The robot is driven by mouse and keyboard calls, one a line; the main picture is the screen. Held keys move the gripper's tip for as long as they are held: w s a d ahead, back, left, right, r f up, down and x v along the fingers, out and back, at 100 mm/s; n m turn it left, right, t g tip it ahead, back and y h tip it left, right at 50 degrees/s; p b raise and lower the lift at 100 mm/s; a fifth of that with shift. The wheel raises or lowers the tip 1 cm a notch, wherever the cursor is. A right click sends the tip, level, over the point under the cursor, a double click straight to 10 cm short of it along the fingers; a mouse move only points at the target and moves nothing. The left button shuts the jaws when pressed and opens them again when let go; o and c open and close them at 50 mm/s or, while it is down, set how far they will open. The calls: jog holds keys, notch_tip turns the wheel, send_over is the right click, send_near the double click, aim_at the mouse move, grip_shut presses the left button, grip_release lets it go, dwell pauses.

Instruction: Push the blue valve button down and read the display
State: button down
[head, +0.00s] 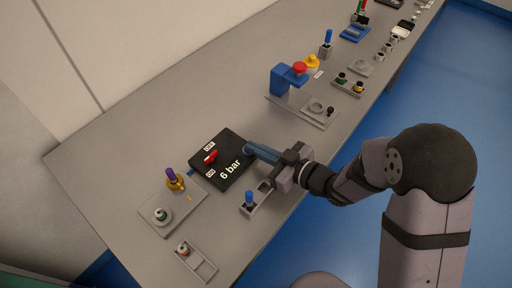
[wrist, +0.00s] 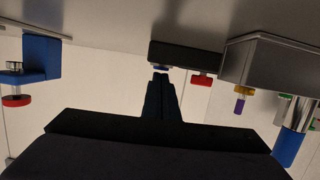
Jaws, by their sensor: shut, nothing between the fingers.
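The black valve box (head: 238,180) lies on the grey table. It bears a red lever (head: 210,157) between OFF and ON labels, and white lettering that reads "6 bar". The wrist view is upside down and shows the box (wrist: 190,57) with the red lever (wrist: 201,80) and a small blue button (wrist: 161,68) on its top. My gripper (head: 249,148) is shut and empty, its fingertips at the box's far right corner. In the wrist view the fingertips (wrist: 160,77) are right at the blue button. The head view hides the button behind the fingers; whether it is pressed cannot be told.
A grey tray with a blue-handled part (head: 249,199) stands close below my gripper. A plate with a purple-and-gold part (head: 174,181) lies left of the box. A blue stand with a red knob (head: 285,79) is behind. The table's left rear is clear.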

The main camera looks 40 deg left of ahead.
jog(key=shift+f+b, duration=0.75)
jog(key=shift+f, duration=0.1)
jog(key=shift+s+d+f, duration=0.15)
jog(key=shift+d+f, duration=0.05)
jog(key=shift+a+r+p, duration=0.1)
jog(key=shift+r+p, duration=0.5)
jog(key=shift+r, duration=0.05)
notch_tip(320, 180, up, 4)
jog(key=p, duration=0.3)
jog(key=shift+a+r, duration=0.1)
jog(key=shift+r, duration=0.1)
jog(key=b+v, duration=0.2)
jog(key=v, duration=0.7)
jog(key=shift+d, duration=0.45)
